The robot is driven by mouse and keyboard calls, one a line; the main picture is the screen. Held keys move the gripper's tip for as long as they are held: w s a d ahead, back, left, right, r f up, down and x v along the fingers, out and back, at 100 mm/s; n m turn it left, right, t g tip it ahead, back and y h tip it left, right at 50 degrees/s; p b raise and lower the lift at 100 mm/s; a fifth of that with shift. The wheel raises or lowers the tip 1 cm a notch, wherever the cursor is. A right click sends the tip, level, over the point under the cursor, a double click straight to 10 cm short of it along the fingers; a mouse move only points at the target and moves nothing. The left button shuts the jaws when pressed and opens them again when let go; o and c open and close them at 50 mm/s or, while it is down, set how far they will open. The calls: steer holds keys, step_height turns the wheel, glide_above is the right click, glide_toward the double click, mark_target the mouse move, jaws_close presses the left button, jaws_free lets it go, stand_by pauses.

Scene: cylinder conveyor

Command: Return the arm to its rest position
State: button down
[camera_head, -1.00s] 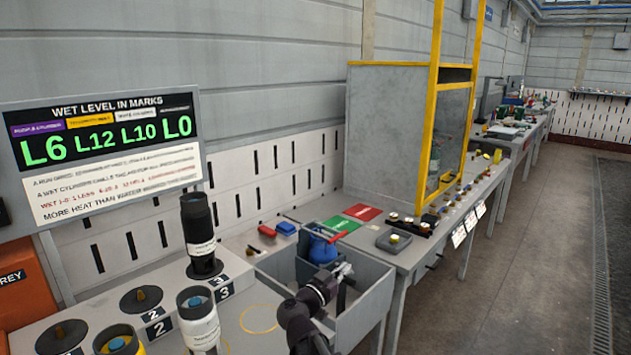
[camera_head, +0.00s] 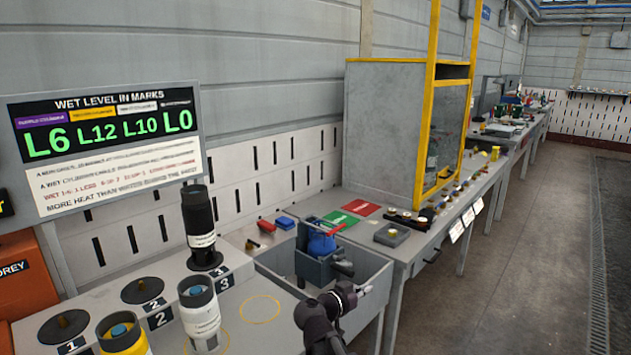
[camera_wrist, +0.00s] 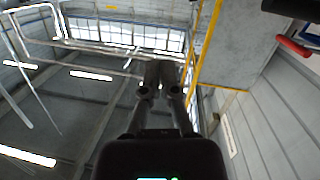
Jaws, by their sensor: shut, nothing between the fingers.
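My arm rises from the bottom middle of the head view, dark and jointed, in front of the grey bin. In the wrist view, my gripper (camera_wrist: 160,75) has its two fingers together, with nothing between them. The fingers stand out against the roof and windows, clear of any object. In the head view the fingers are too small to make out clearly.
A grey bin (camera_head: 378,285) holds a blue device (camera_head: 322,240). To the left stand a black cylinder (camera_head: 200,225), a white cylinder (camera_head: 200,312) and a yellow cylinder (camera_head: 125,340). A yellow-framed enclosure (camera_head: 385,130) stands behind. The floor at right is clear.

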steer(key=s+d+f+n+g+y+b, duration=0.1)
steer(key=s+d+f+g+y+b, duration=0.1)
steer(key=s+f+g, duration=0.3)
steer(key=s+d+f+n+g+y+b, duration=0.1)
steer(key=s+d+f+n+y+b, duration=0.15)
steer(key=f, duration=0.55)
steer(key=s+d+f+n+g+y+b, duration=0.1)
steer(key=s+d+f+g+y, duration=0.15)
steer(key=f, duration=0.35)
steer(key=s+a+f+n+g+y+b, duration=0.2)
steer(key=s+a+f+n+y, duration=0.15)
steer(key=s+f+y, duration=0.2)
step_height(320, 180, up, 23)
steer(key=p, duration=2.2)
steer(key=shift+s+d, duration=0.2)
steer(key=shift+d, duration=0.2)
steer(key=shift+f, duration=0.15)
